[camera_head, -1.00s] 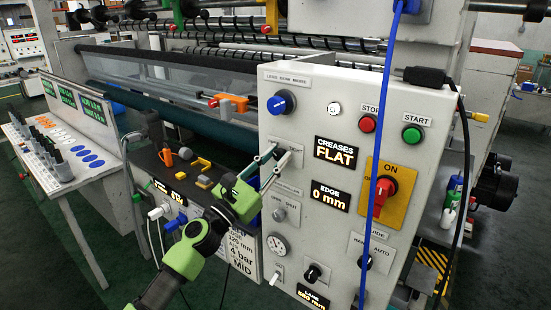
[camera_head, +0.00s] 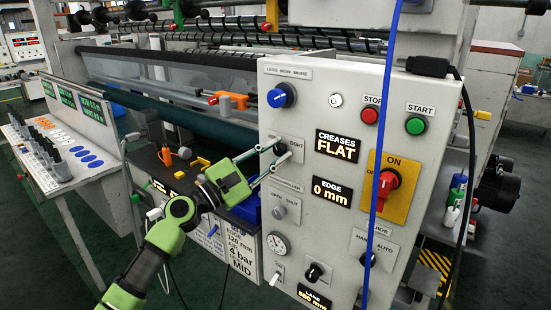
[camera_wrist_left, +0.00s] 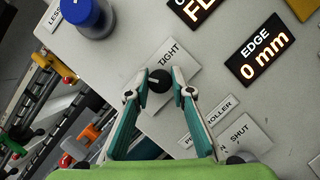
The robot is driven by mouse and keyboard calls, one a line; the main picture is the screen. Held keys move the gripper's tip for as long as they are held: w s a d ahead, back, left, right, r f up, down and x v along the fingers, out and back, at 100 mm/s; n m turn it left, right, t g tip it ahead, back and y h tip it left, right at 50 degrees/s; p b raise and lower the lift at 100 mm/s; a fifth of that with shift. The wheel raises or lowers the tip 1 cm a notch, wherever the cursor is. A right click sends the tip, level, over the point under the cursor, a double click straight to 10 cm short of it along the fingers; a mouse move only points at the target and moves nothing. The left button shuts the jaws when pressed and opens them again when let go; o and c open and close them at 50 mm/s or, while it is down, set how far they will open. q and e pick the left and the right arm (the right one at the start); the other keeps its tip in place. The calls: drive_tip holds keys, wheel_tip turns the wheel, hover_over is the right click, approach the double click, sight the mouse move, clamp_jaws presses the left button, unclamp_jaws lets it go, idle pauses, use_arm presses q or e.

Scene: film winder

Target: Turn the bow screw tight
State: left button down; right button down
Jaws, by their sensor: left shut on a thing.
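In the head view this knob (camera_head: 280,148) is partly covered by the fingertips. My left gripper (camera_head: 277,153) reaches in from the left, its fingers pointing right at the panel. In the left wrist view the fingertips (camera_wrist_left: 159,82) lie on either side of the knob, shut on it. The blue knob (camera_head: 282,95) under the LESS BOW MORE label is above it, untouched. My right gripper is not in view.
The grey panel (camera_head: 345,90) also carries a green START button (camera_head: 415,125), a red STOP button (camera_head: 369,116) and a red switch (camera_head: 387,186) on a yellow plate. A blue cord (camera_head: 382,140) hangs in front. The display (camera_head: 338,146) reads CREASES FLAT.

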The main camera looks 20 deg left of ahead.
use_arm(q)
drive_tip(key=m+g, duration=0.1)
drive_tip(key=m, duration=0.1)
drive_tip(key=m+g+b, duration=0.1)
drive_tip(key=m, duration=0.2)
drive_tip(key=shift+m+h, duration=0.3)
drive_tip(key=shift+a+r+m+g, duration=0.15)
drive_tip(key=shift+m+g, duration=0.35)
drive_tip(key=shift+m, duration=0.4)
drive_tip(key=shift+m+g, duration=0.3)
drive_tip(key=shift+m, duration=0.6)
drive_tip(key=shift+r+m+y, duration=0.15)
drive_tip(key=shift+m+y, duration=0.35)
drive_tip(key=shift+m, duration=0.4)
drive_tip(key=shift+m+g+y+p, duration=0.4)
drive_tip(key=shift+m+g+p, duration=0.2)
drive_tip(key=shift+m+p, duration=0.45)
drive_tip(key=m+y+p, duration=0.1)
drive_tip(key=m+p, duration=0.1)
drive_tip(key=m, duration=0.1)
drive_tip(key=shift+y, duration=0.3)
drive_tip(key=shift+m+y+p, duration=0.3)
drive_tip(key=shift+m+p, duration=0.15)
drive_tip(key=shift+p, duration=0.2)
